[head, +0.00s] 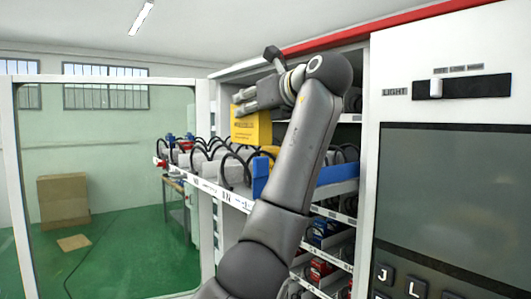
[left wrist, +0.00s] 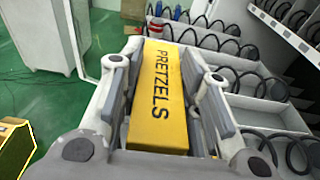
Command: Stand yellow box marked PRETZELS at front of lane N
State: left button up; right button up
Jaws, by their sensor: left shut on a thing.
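The yellow box marked PRETZELS (head: 250,128) is held above the pulled-out shelf in the head view. It fills the middle of the left wrist view (left wrist: 160,95), its lettered face towards the camera. My left gripper (head: 243,103) is shut on the box, with a finger along each side. The shelf's lanes (head: 232,172) hold black spirals between pale dividers. Small lane labels run along the shelf's front edge (head: 228,197); one near the middle looks like N, but the print is small. My right gripper is out of view.
A blue box (head: 261,176) stands at the shelf front, partly behind my arm. Red and blue items (head: 180,143) are at the shelf's far left. Lower shelves hold more goods (head: 322,232). A glass door (head: 110,190) stands open at left.

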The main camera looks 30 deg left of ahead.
aim_at(253, 144)
pick_arm(q)
jog(key=shift+s+d+f, duration=0.1)
jog(key=shift+d+f, duration=0.6)
jog(key=shift+f, duration=0.35)
jog(key=shift+f+p, duration=0.35)
jog(key=shift+a+f, duration=0.3)
jog(key=f, duration=0.1)
jog(key=f+p, duration=0.1)
jog(key=f, duration=0.1)
jog(key=shift+a, duration=0.35)
jog(key=shift+d+f, duration=0.2)
jog(key=shift+f, duration=0.3)
jog(key=shift+f+b, duration=0.3)
jog(key=shift+f, duration=0.4)
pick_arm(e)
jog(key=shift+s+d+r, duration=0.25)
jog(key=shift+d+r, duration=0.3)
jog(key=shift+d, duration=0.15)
